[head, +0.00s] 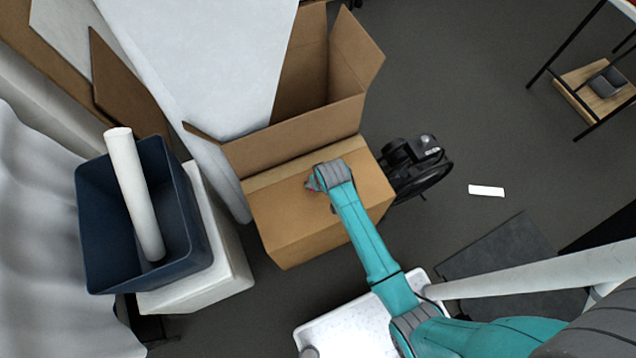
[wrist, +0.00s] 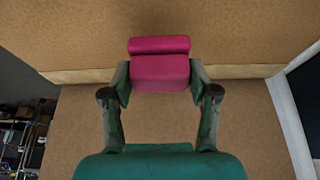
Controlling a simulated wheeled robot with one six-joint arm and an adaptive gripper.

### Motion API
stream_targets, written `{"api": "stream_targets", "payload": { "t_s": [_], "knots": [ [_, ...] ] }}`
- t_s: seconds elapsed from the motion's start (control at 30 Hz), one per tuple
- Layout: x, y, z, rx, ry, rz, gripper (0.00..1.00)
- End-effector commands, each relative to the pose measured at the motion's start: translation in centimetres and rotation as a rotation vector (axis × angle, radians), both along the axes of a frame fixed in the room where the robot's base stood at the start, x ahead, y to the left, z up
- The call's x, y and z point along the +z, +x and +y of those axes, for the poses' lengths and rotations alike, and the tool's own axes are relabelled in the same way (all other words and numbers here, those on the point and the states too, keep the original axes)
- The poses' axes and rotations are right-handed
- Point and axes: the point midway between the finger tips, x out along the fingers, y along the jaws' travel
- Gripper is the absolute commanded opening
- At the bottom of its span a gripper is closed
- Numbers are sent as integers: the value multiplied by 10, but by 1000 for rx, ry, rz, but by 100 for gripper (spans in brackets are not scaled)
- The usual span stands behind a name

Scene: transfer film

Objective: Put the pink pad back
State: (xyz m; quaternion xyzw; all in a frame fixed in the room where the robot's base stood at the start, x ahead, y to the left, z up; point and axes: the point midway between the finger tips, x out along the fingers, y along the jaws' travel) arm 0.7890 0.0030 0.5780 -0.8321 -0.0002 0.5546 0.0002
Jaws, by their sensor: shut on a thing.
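The pink pad (wrist: 160,72) is a small magenta block with a groove across it. In the wrist view it sits between the two fingers of my gripper (wrist: 160,80), which is shut on it. The fingers are mostly hidden by the arm in the head view. I cannot tell whether the pad touches the cardboard.
The cardboard box has open upright flaps (head: 350,50) at its back. A dark blue bin (head: 95,240) with a white roll (head: 135,195) stands at left. A black wheeled device (head: 415,165) is right of the box. A white slip (head: 486,190) lies on open grey floor.

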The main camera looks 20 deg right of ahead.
Motion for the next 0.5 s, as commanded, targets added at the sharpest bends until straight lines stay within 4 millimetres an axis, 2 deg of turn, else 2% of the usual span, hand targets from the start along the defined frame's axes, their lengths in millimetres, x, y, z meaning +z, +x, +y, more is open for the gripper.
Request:
{"api": "stream_targets", "payload": {
  "t_s": [0.1,0.2,0.5],
  "knots": [
    [-18,0,0,0,0,3,27],
    [-27,0,0,0,0,2,27],
    [-30,0,0,0,0,0,27]
  ]
}}
